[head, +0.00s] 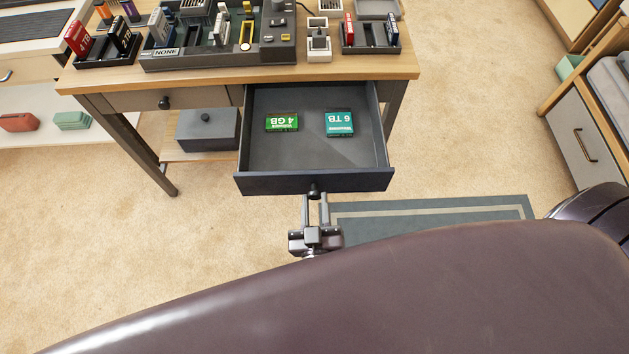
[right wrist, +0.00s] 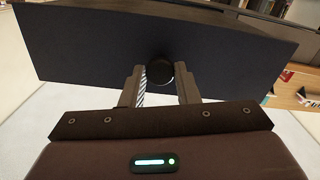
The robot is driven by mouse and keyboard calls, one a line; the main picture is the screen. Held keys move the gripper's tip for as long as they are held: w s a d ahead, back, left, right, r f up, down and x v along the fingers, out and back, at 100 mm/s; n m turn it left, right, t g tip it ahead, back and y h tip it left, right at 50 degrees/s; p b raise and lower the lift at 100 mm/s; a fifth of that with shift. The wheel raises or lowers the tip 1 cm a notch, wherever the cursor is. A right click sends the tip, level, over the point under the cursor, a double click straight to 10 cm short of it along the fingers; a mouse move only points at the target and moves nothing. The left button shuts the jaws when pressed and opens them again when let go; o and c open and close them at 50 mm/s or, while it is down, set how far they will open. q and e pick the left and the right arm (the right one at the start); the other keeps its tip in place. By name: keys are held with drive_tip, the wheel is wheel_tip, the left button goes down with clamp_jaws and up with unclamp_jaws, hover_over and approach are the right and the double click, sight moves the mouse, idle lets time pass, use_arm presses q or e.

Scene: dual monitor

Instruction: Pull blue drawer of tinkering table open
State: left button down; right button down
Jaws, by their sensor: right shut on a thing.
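The blue drawer (head: 262,184) of the tinkering table (head: 232,76) is pulled well out, and its inside shows in the head view. A green box marked 4 GB (head: 282,121) and a teal box marked 6 TB (head: 339,123) lie in it. Its dark front panel (right wrist: 80,50) fills the upper right wrist view. My right gripper (head: 314,200) is at the front of the drawer, shut on the round black drawer knob (right wrist: 159,71), with one finger on each side. My left gripper is not in view.
A second drawer with a black knob (head: 164,102) is closed at the table's left. A dark box (head: 207,129) sits on the shelf below. Electronics and trays stand on the tabletop. A grey-green rug (head: 430,210) lies on the carpet; a cabinet (head: 580,140) stands at right.

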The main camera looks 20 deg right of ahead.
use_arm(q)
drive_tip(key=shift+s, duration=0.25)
use_arm(e)
drive_tip(key=shift+v, duration=0.8)
drive_tip(key=c, duration=1.1)
unclamp_jaws()
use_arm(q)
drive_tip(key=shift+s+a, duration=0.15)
use_arm(e)
drive_tip(key=shift+s, duration=0.1)
